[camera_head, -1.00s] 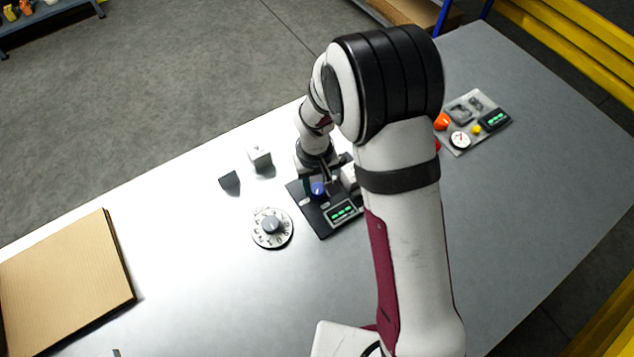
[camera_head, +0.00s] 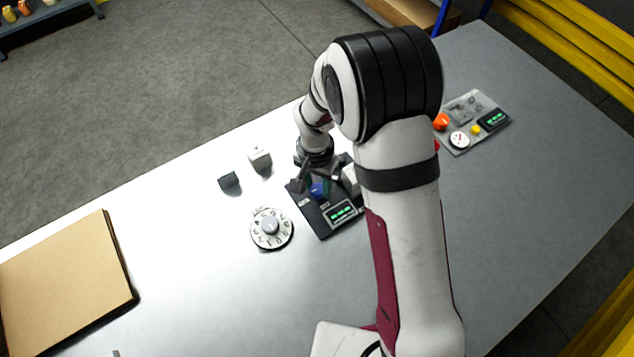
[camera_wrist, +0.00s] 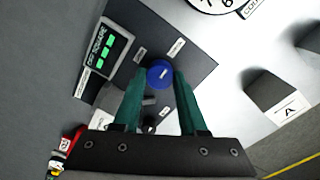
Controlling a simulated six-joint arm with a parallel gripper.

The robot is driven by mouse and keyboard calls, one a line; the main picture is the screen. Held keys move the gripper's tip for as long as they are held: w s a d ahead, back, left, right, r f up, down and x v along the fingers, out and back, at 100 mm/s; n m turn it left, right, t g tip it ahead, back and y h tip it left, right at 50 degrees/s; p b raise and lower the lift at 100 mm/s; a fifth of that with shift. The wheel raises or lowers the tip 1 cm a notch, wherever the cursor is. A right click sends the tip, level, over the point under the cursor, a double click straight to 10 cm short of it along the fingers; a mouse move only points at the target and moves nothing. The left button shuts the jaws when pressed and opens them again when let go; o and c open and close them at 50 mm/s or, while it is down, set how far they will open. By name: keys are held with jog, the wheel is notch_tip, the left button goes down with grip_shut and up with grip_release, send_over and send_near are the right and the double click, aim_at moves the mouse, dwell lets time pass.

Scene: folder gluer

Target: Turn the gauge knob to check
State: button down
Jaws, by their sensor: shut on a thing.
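The gauge is a dark flat plate (camera_head: 325,227) with a blue round knob (camera_head: 318,189) and a display box (camera_head: 342,213) lit with green characters. In the wrist view, the blue knob (camera_wrist: 159,73) sits between the tips of my two green fingers, and the display box (camera_wrist: 105,47) stands to its left. My gripper (camera_wrist: 161,78) is shut on the blue knob from above. In the head view, my gripper (camera_head: 315,185) is small and partly covers the plate and knob. The far side of the plate is partly hidden by my arm.
A numbered round dial (camera_head: 270,228) lies left of the gauge. A cardboard sheet (camera_head: 65,285) lies far left. A second panel (camera_head: 472,120) with buttons is at the right. The front table is clear.

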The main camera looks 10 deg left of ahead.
aim_at(316, 187)
jog(key=shift+m, duration=0.4)
jog(key=shift+c, duration=2.2)
grip_release()
notch_tip(316, 187, up, 16)
jog(key=shift+a, duration=0.2)
jog(key=shift+d, duration=0.1)
